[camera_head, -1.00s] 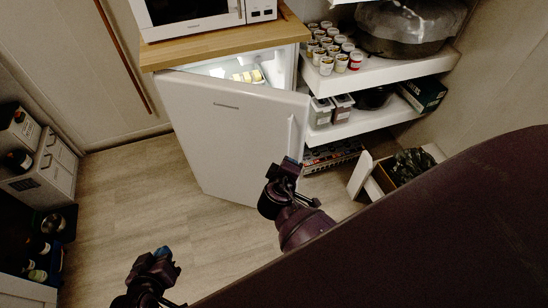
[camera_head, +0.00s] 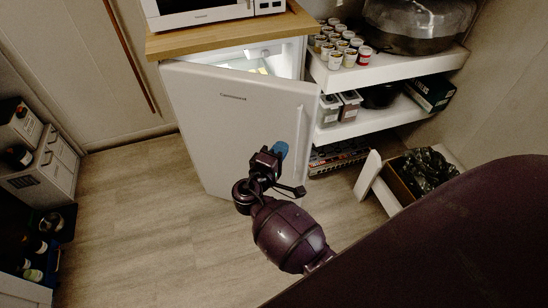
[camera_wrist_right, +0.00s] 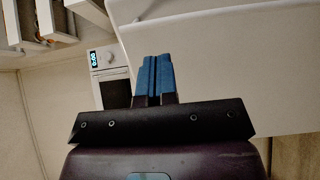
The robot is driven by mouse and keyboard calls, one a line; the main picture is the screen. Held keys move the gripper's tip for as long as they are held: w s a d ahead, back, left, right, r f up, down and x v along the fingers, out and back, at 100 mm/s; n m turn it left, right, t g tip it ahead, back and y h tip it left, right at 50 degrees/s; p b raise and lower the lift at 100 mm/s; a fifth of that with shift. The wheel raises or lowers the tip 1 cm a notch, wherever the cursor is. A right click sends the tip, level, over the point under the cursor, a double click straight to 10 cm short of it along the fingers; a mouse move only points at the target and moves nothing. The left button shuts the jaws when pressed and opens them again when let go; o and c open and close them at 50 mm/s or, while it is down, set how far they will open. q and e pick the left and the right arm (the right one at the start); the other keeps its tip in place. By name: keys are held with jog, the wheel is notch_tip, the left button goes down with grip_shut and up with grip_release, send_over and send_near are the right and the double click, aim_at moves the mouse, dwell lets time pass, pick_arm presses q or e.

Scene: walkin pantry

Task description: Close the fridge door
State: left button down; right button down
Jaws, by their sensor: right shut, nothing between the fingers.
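The white fridge door (camera_head: 215,125) stands ajar under a wooden counter, with the lit fridge interior (camera_head: 262,58) showing above its top edge. Its handle (camera_head: 302,130) runs upright along the door's right edge. My right gripper (camera_head: 280,150) is in front of the door's lower right part; whether it touches the door I cannot tell. In the right wrist view the blue fingertips (camera_wrist_right: 153,75) are together and empty, with the white door panel (camera_wrist_right: 230,75) beyond them to the right. My left gripper is not in view.
A microwave (camera_head: 205,10) stands on the wooden counter (camera_head: 230,35). White shelves (camera_head: 385,70) with jars and containers are right of the fridge. An open box (camera_head: 400,190) sits on the floor at right. Floor (camera_head: 130,210) left of the door is clear.

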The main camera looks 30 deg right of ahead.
aim_at(297, 126)
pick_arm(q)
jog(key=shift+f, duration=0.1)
pick_arm(e)
jog(key=x, duration=0.8)
jog(key=shift+d, duration=0.1)
